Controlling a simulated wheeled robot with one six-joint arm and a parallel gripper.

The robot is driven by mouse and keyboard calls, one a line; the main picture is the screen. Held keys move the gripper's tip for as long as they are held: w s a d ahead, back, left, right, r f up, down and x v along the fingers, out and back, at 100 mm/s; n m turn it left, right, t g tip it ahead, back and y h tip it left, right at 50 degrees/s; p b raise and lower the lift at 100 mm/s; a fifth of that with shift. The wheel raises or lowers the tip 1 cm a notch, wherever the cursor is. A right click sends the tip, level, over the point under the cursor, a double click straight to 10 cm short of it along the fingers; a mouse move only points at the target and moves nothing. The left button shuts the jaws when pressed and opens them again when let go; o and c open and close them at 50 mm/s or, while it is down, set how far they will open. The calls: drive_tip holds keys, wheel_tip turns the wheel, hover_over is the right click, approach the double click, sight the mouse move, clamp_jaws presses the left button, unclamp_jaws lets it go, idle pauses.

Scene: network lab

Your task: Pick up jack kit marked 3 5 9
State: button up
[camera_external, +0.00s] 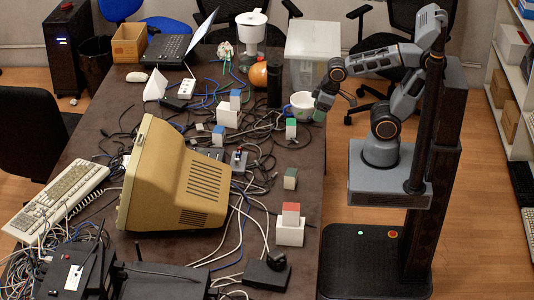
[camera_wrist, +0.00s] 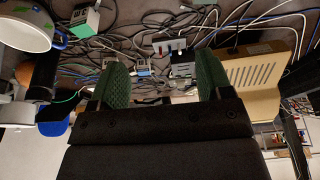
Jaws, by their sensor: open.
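Several small two-tone blocks that look like jack kits lie on the dark table. No marking is legible, so I cannot tell which is 3 5 9. My gripper (camera_external: 322,102) is over the table's right edge near a white pot (camera_external: 303,106). In the wrist view my gripper (camera_wrist: 162,82) is open and empty, green pads apart. A green-and-white block (camera_wrist: 86,18) shows at upper left there.
Tangled cables cover much of the table (camera_external: 313,165). A beige monitor (camera_external: 180,180) stands at its middle left. A black cylinder (camera_external: 274,84), an orange ball (camera_external: 258,75) and a clear bin (camera_external: 312,45) are near the pot. White boxes sit under some blocks.

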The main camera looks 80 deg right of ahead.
drive_tip(key=w+d+f+m+g+y+b, duration=0.1)
drive_tip(key=f+m+y, duration=0.2)
drive_tip(key=f+m, duration=0.2)
drive_tip(key=w+d+f+m+g+y+b, duration=0.1)
drive_tip(key=f+m+y, duration=0.3)
drive_tip(key=f, duration=0.4)
drive_tip(key=w+d+f+m+g+y+b, duration=0.1)
drive_tip(key=d+f+m+g+y+b, duration=0.1)
drive_tip(key=f+m+y, duration=0.2)
drive_tip(key=shift+w+f+m, duration=0.2)
drive_tip(key=shift+f+m, duration=1.4)
drive_tip(key=shift+f, duration=0.2)
drive_tip(key=w+r+m+t+y, duration=0.1)
drive_tip(key=w, duration=0.1)
drive_tip(key=w+a+r+m+t+y, duration=0.1)
drive_tip(key=m, duration=0.1)
drive_tip(key=shift+w+a+r, duration=0.1)
drive_tip(key=shift+w, duration=0.25)
approach(291, 176)
drive_tip(key=shift+m+t, duration=0.3)
drive_tip(key=f, duration=0.1)
drive_tip(key=a+f, duration=0.1)
drive_tip(key=f, duration=0.1)
drive_tip(key=shift+w+a+f, duration=0.15)
drive_tip(key=shift+w+f, duration=0.15)
drive_tip(key=shift+f, duration=0.05)
drive_tip(key=shift+x, duration=3.15)
drive_tip(key=shift+s, duration=0.15)
drive_tip(key=shift+c, duration=0.3)
drive_tip(key=c, duration=1)
